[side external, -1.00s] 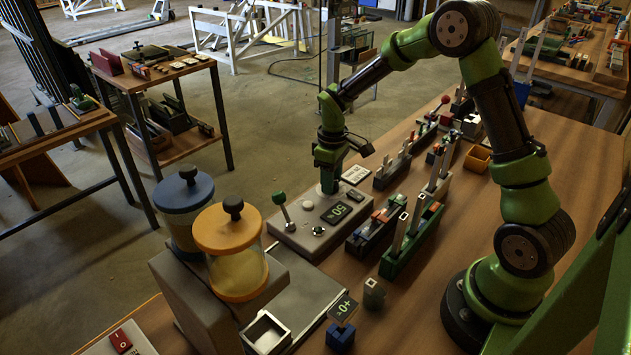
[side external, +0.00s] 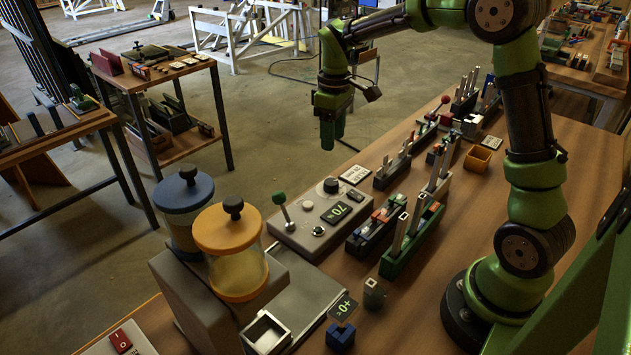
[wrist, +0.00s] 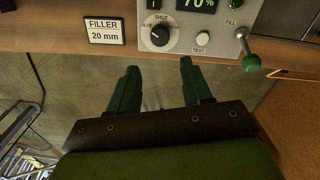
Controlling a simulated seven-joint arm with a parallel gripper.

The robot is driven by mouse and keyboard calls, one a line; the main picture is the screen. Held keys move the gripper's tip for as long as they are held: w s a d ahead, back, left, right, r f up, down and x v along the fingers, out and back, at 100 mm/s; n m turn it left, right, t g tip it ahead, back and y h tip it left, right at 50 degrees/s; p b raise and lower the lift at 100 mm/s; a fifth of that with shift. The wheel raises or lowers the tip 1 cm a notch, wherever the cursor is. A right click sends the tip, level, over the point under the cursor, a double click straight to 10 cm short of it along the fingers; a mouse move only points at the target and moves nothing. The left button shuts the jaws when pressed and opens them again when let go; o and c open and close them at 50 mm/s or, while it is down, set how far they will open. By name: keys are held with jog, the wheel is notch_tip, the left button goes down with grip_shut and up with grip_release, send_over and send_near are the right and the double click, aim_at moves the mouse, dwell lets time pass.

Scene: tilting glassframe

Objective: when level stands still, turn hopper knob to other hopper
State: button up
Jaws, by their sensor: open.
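The dark hopper knob (side external: 331,186) stands on the grey control box (side external: 300,240). In the wrist view, the knob (wrist: 160,38) lies beside the labels SHUT and a partly hidden one ending in "LUE"; its exact pointing is hard to read. The display (wrist: 196,4) reads 70%. The blue-lidded hopper (side external: 184,205) and the orange-lidded hopper (side external: 236,262) stand at the lower left; the orange-lidded one holds pale yellow material. My gripper (side external: 332,138) is open and empty, above and beyond the knob, apart from it. Its fingers (wrist: 158,88) are spread in the wrist view.
A green-topped FILL lever (side external: 281,205) and white TEST button (wrist: 201,39) share the box. A FILLER 20 mm card (side external: 355,175) lies beside it. Racks of parts (side external: 412,230) stand to the right. A metal tray (side external: 265,332) and a small blue stand (side external: 340,338) are in front.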

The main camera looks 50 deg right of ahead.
jog(key=shift+r, duration=2.1)
